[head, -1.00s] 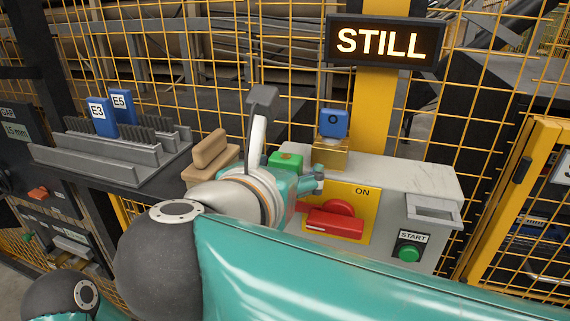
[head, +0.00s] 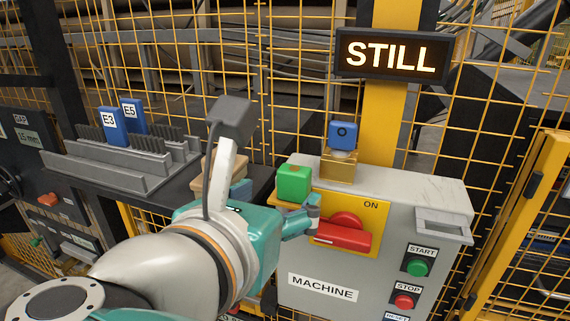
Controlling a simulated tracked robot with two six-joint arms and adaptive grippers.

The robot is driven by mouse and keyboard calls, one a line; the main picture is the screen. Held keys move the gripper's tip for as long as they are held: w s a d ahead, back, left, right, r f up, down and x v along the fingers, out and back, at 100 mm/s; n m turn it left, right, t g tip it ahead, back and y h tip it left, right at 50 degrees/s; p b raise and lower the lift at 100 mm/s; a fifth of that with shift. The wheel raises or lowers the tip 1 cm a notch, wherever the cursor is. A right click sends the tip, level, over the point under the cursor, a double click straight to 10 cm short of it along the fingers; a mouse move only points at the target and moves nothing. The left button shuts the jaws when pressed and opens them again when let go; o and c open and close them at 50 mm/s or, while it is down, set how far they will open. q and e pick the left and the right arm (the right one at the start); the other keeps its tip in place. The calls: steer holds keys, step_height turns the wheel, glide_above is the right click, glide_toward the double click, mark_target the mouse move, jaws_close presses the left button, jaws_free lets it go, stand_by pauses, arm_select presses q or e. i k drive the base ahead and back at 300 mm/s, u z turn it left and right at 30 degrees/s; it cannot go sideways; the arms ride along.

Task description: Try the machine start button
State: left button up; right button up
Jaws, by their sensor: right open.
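The grey machine box (head: 320,290) carries a START label with a green start button (head: 418,268) on its front right. A red STOP button (head: 404,301) sits below it. A red switch handle (head: 343,236) lies roughly level on a yellow plate, with ON written at its upper right. The lit sign (head: 391,57) above reads STILL. My right gripper (head: 314,212) is open at the left end of the red handle, just below a green block (head: 294,184); I cannot tell if it touches the handle. The wrist hides the box's left side. My left gripper is not in view.
A grey rack (head: 120,165) with blue tags E3 and E5 stands at the left. Yellow mesh fencing (head: 300,120) closes the back; a yellow-framed gate stands right.

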mark_target(417, 268)
steer(key=k, duration=1)
